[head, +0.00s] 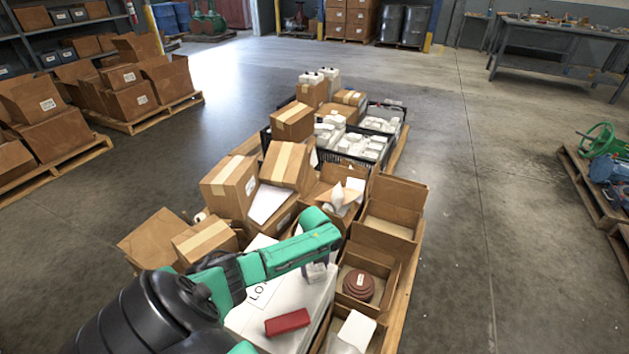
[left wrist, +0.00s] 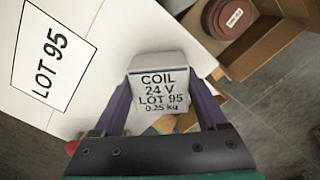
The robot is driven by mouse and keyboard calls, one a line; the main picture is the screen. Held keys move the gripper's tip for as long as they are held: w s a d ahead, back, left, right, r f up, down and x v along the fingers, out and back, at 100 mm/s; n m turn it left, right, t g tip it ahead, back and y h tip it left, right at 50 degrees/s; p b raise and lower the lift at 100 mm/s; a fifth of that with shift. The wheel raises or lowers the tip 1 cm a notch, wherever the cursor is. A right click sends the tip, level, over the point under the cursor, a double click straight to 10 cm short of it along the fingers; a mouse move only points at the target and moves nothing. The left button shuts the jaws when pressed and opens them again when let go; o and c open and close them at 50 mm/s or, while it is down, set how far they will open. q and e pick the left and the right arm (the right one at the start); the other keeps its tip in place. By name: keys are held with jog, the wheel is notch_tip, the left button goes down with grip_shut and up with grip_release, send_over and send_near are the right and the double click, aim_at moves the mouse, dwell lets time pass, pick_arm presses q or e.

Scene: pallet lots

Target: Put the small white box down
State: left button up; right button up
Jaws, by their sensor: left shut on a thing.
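The small white box (left wrist: 158,92), printed "COIL 24 V LOT 95 0.25 kg", is between the two fingers of my left gripper (left wrist: 160,100), which is shut on it. In the head view the small box (head: 317,272) shows below the end of my green left arm, partly hidden by it. It is over the right part of a large white carton (head: 245,321) with a "LOT 95" label, which also fills the left of the left wrist view (left wrist: 100,30). I cannot tell whether the box touches the carton. My right gripper is not in view.
A red block (head: 287,322) lies on the white carton. Right of it, an open brown box (head: 381,265) holds a reddish-brown coil (head: 359,284). Brown cartons (head: 229,187) crowd the pallet behind. Clear floor (head: 480,260) lies to the right.

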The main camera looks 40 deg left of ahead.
pick_arm(q)
jog(key=o, duration=1.6)
jog(key=shift+c, duration=0.2)
jog(key=shift+r, duration=0.3)
notch_tip(320, 180, up, 12)
jog(key=p, duration=0.3)
jog(key=shift+f+p, duration=0.2)
jog(key=shift+p, duration=0.1)
jog(key=shift+s, duration=0.1)
